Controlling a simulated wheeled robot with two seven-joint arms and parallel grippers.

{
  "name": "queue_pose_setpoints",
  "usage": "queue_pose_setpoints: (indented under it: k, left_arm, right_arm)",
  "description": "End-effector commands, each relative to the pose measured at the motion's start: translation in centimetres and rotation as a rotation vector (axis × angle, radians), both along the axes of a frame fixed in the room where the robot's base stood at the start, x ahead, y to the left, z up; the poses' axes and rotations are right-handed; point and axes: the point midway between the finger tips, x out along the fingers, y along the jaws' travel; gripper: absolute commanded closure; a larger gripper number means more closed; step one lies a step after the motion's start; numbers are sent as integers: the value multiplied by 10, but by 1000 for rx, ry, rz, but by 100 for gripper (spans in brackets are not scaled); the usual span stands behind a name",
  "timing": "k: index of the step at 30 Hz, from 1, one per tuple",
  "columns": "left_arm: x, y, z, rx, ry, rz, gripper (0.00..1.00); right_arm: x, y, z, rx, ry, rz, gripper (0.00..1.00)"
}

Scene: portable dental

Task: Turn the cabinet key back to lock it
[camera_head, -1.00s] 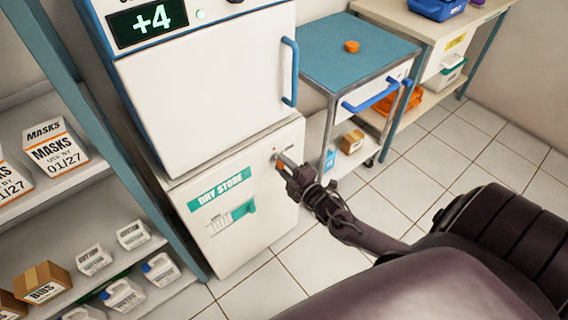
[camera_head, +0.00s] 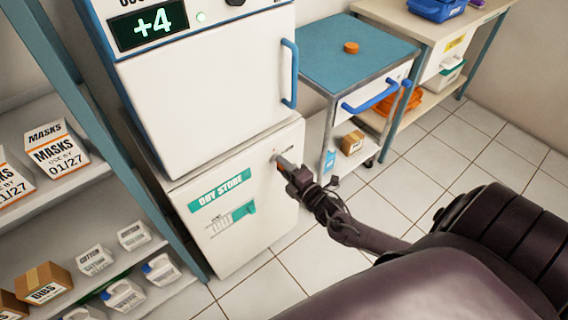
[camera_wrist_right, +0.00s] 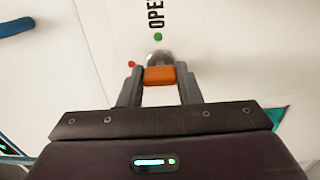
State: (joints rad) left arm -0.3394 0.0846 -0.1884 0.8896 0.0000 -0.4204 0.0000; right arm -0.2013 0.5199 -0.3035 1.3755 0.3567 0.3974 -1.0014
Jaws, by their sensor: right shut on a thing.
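My right gripper (camera_head: 281,163) is at the upper right of that door. In the right wrist view my right gripper (camera_wrist_right: 160,80) is shut on the orange head of the key (camera_wrist_right: 159,76). A round metal lock (camera_wrist_right: 160,58) lies just beyond the key, partly hidden by it. A green dot (camera_wrist_right: 158,37) beside the word OPEN is above the lock, and a red dot (camera_wrist_right: 131,64) is to its left. My left gripper is not in view.
The fridge (camera_head: 210,75) with a blue handle sits on top of the cabinet. A blue-topped cart (camera_head: 355,62) stands to the right. A shelf with boxes and bottles (camera_head: 60,165) is at the left. Tiled floor (camera_head: 420,165) is free on the right.

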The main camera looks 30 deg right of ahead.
Motion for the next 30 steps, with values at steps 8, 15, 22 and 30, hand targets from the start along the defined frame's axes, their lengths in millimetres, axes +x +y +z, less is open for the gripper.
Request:
queue_pose_setpoints:
  k: [8, 15, 22, 30]
  left_arm:
    - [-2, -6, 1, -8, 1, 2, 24]
    - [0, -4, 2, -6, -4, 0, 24]
    - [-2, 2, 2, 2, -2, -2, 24]
    - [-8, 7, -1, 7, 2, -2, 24]
  right_arm:
    - [0, 0, -1, 0, 1, 1, 47]
    - [-3, 0, -1, 0, 1, 0, 47]
    - [-36, -3, -1, 0, 4, 1, 47]
    - [-73, -5, -1, 0, 2, 2, 47]
